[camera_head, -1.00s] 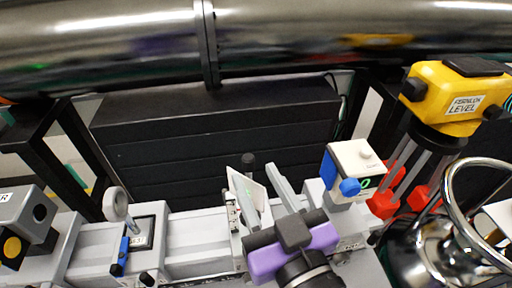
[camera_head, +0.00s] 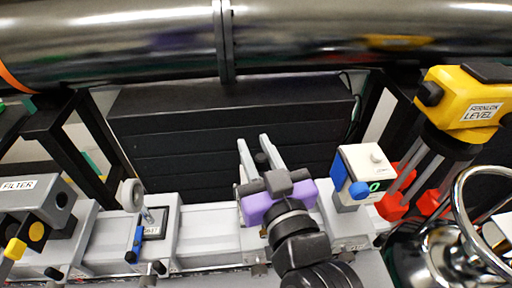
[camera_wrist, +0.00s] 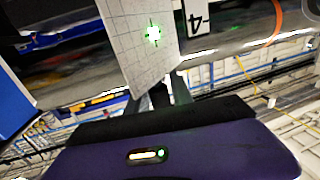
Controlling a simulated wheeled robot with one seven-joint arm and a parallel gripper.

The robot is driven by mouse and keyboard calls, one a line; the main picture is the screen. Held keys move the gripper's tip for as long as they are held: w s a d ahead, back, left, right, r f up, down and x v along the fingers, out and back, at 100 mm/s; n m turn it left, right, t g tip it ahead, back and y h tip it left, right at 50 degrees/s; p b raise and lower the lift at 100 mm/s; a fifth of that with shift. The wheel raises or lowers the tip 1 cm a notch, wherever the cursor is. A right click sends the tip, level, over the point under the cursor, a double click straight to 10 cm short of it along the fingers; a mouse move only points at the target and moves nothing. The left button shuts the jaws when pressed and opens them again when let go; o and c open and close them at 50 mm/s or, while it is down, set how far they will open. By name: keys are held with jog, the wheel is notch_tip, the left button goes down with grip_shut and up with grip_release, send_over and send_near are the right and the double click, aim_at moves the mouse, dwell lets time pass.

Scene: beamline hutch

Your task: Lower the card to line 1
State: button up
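The card is a pale sheet with a fine grid (camera_wrist: 125,55). It stands tilted ahead of my gripper in the wrist view, with a bright green spot on it. A white scale marked 4 (camera_wrist: 198,16) shows right beside it. I cannot make out the card's lower edge against the lines. In the head view my purple gripper hides most of the card's place. My gripper (camera_head: 260,143) is over the middle of the rail, its two grey fingers apart with a gap between them.
A pale rail (camera_head: 200,220) runs across the front. A filter box (camera_head: 35,205) and a round lens mount (camera_head: 130,195) stand left. A white-and-blue box (camera_head: 365,172) stands close right, then a yellow level (camera_head: 470,105) and shiny metal vessel (camera_head: 440,255). A large steel pipe (camera_head: 120,45) crosses behind.

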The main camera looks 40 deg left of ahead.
grip_shut()
dwell(1.2)
